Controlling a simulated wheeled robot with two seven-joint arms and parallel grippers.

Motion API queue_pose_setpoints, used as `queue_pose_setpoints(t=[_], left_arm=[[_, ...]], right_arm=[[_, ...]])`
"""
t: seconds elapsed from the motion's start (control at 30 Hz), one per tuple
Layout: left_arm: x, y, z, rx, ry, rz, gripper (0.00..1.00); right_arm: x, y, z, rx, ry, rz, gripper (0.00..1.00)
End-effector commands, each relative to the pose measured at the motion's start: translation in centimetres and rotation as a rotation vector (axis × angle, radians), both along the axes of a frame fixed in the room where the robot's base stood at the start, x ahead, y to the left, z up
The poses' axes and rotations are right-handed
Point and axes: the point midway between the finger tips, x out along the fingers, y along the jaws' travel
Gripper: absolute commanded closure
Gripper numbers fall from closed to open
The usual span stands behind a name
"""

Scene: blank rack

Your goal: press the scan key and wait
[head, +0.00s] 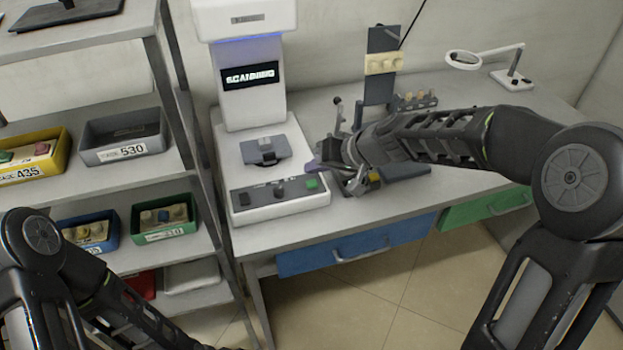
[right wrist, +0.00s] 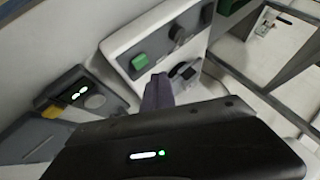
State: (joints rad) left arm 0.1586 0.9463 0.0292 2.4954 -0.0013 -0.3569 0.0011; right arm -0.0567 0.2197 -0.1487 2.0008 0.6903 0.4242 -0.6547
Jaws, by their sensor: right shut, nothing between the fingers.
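The white scanner (head: 250,90) stands at the left end of the bench, its dark display (head: 250,76) reading "SCANNING". A grey piece (head: 265,150) rests on its stage. The front panel (head: 280,204) carries dark knobs and a green key (head: 312,183), which also shows in the right wrist view (right wrist: 140,61). My right gripper (head: 314,166) is shut and empty beside the panel's right end. Its purple fingertips (right wrist: 157,92) appear close to the green key; I cannot tell whether they touch it. My left arm is at the lower left, its gripper out of view.
A shelf rack at left holds a yellow bin (head: 33,156), a grey bin (head: 122,136), a blue bin (head: 88,245) and a green bin (head: 164,232). A magnifier lamp (head: 490,58) stands at the bench's back right. Blue (head: 350,252) and green (head: 485,208) drawers sit under the bench.

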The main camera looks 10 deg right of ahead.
Motion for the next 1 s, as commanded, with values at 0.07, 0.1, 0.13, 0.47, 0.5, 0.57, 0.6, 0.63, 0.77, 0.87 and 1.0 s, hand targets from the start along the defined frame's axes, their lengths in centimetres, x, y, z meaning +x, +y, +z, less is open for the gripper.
queue_pose_setpoints(t=[0.07, 0.1, 0.13, 0.47, 0.5, 0.57, 0.6, 0.63, 0.77, 0.87, 1.0], left_arm=[[0.0, 0.0, 1.1, 0.0, 0.0, 0.0, 0.51], [0.0, 0.0, 1.4, 0.0, 0.0, 0.0, 0.51], [0.0, 0.0, 1.7, 0.0, 0.0, 0.0, 0.51], [0.0, 0.0, 2.8, 0.0, 0.0, 0.0, 0.51], [0.0, 0.0, 2.7, 0.0, 0.0, 0.0, 0.51], [0.0, 0.0, 2.7, 0.0, 0.0, 0.0, 0.51], [0.0, 0.0, 2.7, 0.0, 0.0, 0.0, 0.51], [0.0, 0.0, 2.7, 0.0, 0.0, 0.0, 0.51], [0.0, 0.0, 2.7, 0.0, 0.0, 0.0, 0.51], [0.0, 0.0, 2.7, 0.0, 0.0, 0.0, 0.51], [0.0, 0.0, 2.7, 0.0, 0.0, 0.0, 0.51]], right_arm=[[0.0, 0.0, 1.4, 0.0, -0.002, 0.001, 1.0], [0.0, 0.0, 1.8, 0.0, -0.002, 0.001, 1.0], [0.0, 0.0, 2.1, 0.0, -0.002, 0.0, 1.0], [0.0, 0.0, 3.7, 0.0, -0.002, 0.001, 1.0], [0.0, 0.0, 3.6, 0.0, -0.002, 0.001, 1.0], [0.0, 0.0, 3.6, 0.0, -0.002, 0.001, 1.0], [0.0, 0.0, 3.6, 0.0, -0.002, 0.001, 1.0], [0.0, 0.0, 3.6, 0.001, -0.001, 0.0, 1.0], [0.0, 0.0, 3.6, 0.001, -0.001, 0.0, 1.0], [0.0, 0.0, 3.6, 0.001, -0.001, 0.0, 1.0], [0.0, 0.0, 3.6, 0.0, 0.0, 0.0, 1.0]])
